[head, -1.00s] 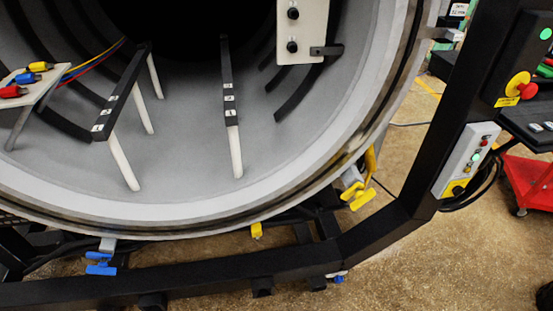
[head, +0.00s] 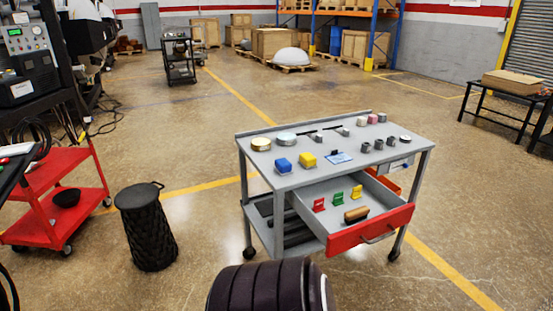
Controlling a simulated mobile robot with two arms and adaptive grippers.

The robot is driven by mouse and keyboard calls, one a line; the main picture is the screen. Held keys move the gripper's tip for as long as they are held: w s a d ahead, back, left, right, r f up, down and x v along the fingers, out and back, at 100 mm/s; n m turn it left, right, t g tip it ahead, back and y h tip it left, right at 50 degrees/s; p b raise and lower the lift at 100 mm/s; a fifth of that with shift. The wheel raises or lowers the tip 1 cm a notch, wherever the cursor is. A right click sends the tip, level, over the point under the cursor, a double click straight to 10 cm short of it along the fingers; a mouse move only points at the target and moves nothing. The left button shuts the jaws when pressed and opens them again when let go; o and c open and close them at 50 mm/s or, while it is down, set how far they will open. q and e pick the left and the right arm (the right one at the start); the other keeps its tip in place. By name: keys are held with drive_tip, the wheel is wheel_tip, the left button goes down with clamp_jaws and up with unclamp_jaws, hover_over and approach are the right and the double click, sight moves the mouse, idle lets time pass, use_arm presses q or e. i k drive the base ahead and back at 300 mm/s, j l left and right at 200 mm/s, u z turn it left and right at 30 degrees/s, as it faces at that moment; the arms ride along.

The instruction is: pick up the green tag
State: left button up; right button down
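The green tag (head: 338,198) lies in the open drawer (head: 374,233) of the grey workbench cart, in the head view. It sits between a red tag (head: 319,204) on its left and a yellow tag (head: 357,191) on its right. A brush-like item with a wooden top (head: 356,214) lies in front of them in the drawer. Neither of my grippers is in view.
A black woven stool-like bin (head: 146,226) and a red trolley (head: 62,168) stand to the left. Open floor lies around the cart.

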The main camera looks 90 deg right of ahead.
sight(338, 198)
drive_tip(key=l+z, duration=0.1)
drive_tip(key=z, duration=3.95)
drive_tip(key=i+j+z, duration=0.1)
drive_tip(key=j+z, duration=0.3)
drive_tip(key=j, duration=0.3)
drive_tip(key=j+z, duration=0.4)
drive_tip(key=j, duration=0.25)
drive_tip(key=j+z, duration=0.4)
drive_tip(key=j, duration=0.3)
